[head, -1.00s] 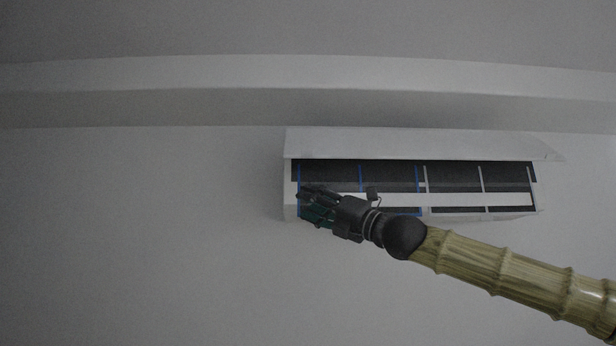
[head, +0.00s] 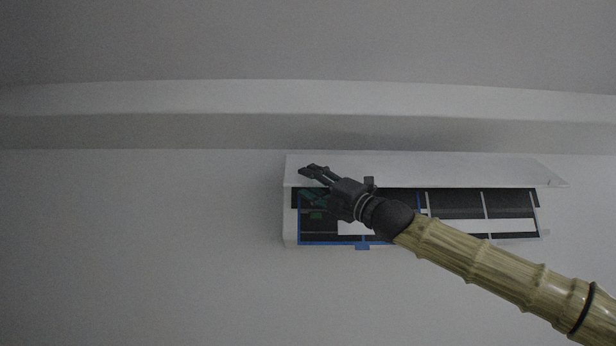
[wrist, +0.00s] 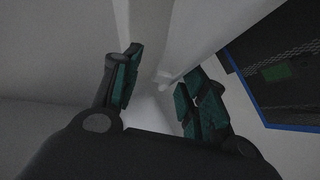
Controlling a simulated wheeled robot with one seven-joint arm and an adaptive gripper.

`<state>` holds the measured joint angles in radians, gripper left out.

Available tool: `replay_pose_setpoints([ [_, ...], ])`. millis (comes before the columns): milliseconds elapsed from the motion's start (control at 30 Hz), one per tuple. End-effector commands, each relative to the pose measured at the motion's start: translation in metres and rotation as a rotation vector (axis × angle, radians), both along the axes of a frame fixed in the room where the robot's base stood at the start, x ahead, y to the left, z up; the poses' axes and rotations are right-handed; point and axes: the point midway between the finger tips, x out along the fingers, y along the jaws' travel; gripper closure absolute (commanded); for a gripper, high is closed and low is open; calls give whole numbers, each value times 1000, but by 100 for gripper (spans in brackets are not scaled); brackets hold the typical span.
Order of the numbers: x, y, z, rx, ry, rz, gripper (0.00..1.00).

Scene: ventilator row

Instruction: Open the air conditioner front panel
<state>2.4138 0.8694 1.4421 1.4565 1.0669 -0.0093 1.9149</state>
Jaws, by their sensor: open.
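The white air conditioner (head: 291,229) hangs on the wall at right of centre in the head view. Its front panel (head: 450,172) is swung up and out, so the dark filters inside show below it. My gripper (head: 312,172) is open, with its fingertips overlapping the panel's left end. In the wrist view, my gripper (wrist: 160,85) has its two green-padded fingers spread apart. A pale edge runs down between or behind them; I cannot tell whether they touch it. My gripper and arm hide part of the left filter.
A blue-framed filter (head: 302,220) fills the left of the opening, and it also shows in the wrist view (wrist: 275,73). A white beam (head: 150,98) crosses the wall above the unit. The wall to the left is bare.

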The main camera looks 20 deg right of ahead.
Motion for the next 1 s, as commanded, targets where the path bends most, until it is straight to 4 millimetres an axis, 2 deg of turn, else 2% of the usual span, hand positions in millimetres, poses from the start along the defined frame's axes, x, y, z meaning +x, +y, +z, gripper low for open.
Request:
replay_pose_setpoints([
  [167,9,7,7,0,1,0,57],
  [500,10,9,7,0,1,-1,57],
  [567,10,9,7,0,1,-1,66],
  [733,10,9,8,0,0,0,97],
  [767,10,9,8,0,0,0,100],
  [1000,7,9,13,3,10,1,100],
])
